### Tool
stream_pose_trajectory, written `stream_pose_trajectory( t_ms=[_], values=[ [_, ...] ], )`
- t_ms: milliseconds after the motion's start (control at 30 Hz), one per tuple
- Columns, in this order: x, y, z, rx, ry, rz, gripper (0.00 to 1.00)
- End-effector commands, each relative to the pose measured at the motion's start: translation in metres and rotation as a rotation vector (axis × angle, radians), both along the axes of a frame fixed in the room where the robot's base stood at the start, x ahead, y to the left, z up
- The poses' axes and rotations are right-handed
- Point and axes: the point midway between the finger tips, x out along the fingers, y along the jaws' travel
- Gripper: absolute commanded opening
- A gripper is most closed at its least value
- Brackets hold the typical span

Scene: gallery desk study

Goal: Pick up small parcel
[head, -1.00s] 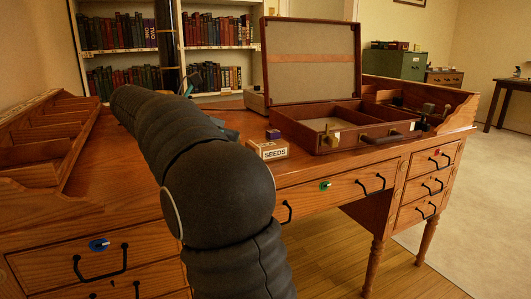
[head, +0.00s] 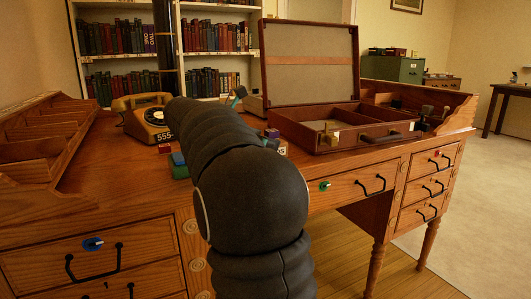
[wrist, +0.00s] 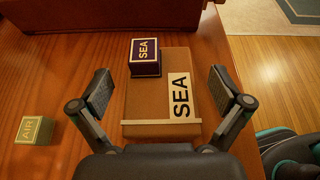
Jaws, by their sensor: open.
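In the wrist view a brown cardboard parcel (wrist: 150,98) lies on the wooden desk, with a white label reading SEA on its top. My gripper (wrist: 163,90) is open, with one finger to the left of the parcel and one to the right, and nothing held. I cannot tell how far above the desk the fingertips are. A small dark purple box (wrist: 145,57), also marked SEA, sits at the parcel's far end; it also shows in the head view (head: 272,133). In the head view my arm hides most of the parcel and the gripper.
An open brown case (head: 365,138) stands right of the parcel. A small AIR block (wrist: 34,130) lies to the left in the wrist view. A telephone (head: 150,115) and coloured blocks (head: 179,168) stand left of my arm. The desk's edge is close on the right.

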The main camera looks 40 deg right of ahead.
Motion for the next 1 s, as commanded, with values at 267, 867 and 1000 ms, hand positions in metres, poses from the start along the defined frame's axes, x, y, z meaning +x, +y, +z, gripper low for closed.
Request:
stream_pose_trajectory(
  t_ms=[267,867,1000],
  values=[
    [0.0,-0.001,0.0,0.0,0.0,0.0,0.85],
    [0.0,-0.001,0.004,0.0,-0.001,0.0,0.26],
    [0.0,-0.001,0.015,-0.001,-0.002,-0.001,0.26]
  ],
)
